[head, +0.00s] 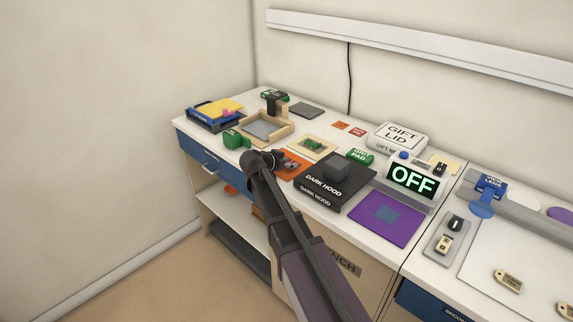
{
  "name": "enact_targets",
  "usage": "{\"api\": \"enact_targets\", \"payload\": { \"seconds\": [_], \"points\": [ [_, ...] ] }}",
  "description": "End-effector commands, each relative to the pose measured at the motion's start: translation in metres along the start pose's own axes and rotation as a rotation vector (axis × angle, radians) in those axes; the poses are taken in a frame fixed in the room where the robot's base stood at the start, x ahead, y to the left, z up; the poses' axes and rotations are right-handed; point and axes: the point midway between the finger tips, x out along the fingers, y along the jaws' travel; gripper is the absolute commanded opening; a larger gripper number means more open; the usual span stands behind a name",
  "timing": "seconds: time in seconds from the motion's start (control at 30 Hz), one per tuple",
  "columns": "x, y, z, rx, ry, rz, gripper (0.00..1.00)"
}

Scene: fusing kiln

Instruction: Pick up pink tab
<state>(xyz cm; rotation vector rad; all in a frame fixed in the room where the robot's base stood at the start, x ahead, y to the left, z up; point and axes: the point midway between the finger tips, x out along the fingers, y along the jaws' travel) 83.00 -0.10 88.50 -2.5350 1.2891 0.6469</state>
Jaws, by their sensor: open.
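A small pink piece (226,113), which looks like the pink tab, shows at the front edge of a yellow sheet (218,106) in the blue tray (203,122) at the bench's far left corner. My gripper (272,156) is over the front part of the bench, to the right of and nearer than the tray, apart from the pink piece. Its jaws are small and dark here; they are open and nothing shows between them. An orange card (293,164) lies just right of the gripper, partly covered by it.
A black DARK HOOD box (335,181), an OFF display (413,181) and a purple mat (386,218) are to the right. A white GIFT LID box (398,137) stands behind.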

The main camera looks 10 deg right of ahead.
Motion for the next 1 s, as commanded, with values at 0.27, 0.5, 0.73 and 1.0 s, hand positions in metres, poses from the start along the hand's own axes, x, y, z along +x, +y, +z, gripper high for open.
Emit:
{"api": "enact_targets", "payload": {
  "seconds": [0.27, 0.5, 0.73, 1.0],
  "points": [
    [0.0006, 0.0006, -0.0004, 0.001, 0.000, 0.002, 0.47],
    [0.0005, 0.0006, -0.0003, 0.001, 0.000, 0.002, 0.00],
    [0.0004, 0.0005, -0.0003, 0.001, 0.000, 0.001, 0.00],
    [-0.0001, 0.0005, -0.0011, 0.001, 0.000, 0.001, 0.00]
  ]
}}
